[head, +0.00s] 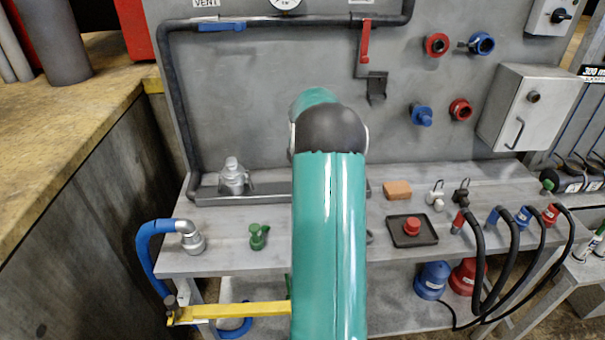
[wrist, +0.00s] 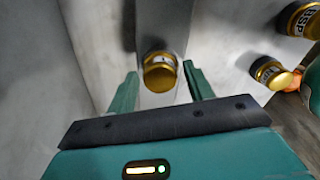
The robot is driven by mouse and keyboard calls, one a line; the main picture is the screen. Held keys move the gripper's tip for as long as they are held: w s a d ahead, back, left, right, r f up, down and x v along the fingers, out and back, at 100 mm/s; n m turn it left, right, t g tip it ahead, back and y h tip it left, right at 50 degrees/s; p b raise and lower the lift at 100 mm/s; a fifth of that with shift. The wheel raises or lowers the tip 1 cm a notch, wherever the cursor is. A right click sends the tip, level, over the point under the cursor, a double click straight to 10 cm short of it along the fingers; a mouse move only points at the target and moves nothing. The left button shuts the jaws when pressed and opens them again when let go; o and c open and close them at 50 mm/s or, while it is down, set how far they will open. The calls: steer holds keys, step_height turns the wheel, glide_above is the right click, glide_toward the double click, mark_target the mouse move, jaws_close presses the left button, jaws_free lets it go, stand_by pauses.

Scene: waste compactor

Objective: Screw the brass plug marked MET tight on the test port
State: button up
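In the wrist view my gripper (wrist: 163,85) has its two green fingers spread apart. A brass plug (wrist: 159,73) stands in the gap between them, with grey space on both sides; contact is not visible. Its marking is too small to read. Another brass plug (wrist: 303,19) at the upper right reads BSP. A third brass piece (wrist: 272,73) lies below it, its marking unreadable. I cannot pick out the plug marked MET or the test port for certain. In the head view my arm hides the gripper and the plugs.
In the head view a grey bench holds a metal fitting (head: 233,177), a green fitting (head: 258,236), an orange block (head: 397,190) and a black tray (head: 412,231) with a red cap. Black hoses (head: 480,265) hang at the right. A yellow bar (head: 235,310) crosses the lower left.

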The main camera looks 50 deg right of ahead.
steer(key=c, duration=0.9)
steer(key=m, duration=0.6)
steer(key=shift+m, duration=0.3)
steer(key=o, duration=1.2)
steer(key=shift+c, duration=0.4)
steer(key=shift+r, duration=3.5)
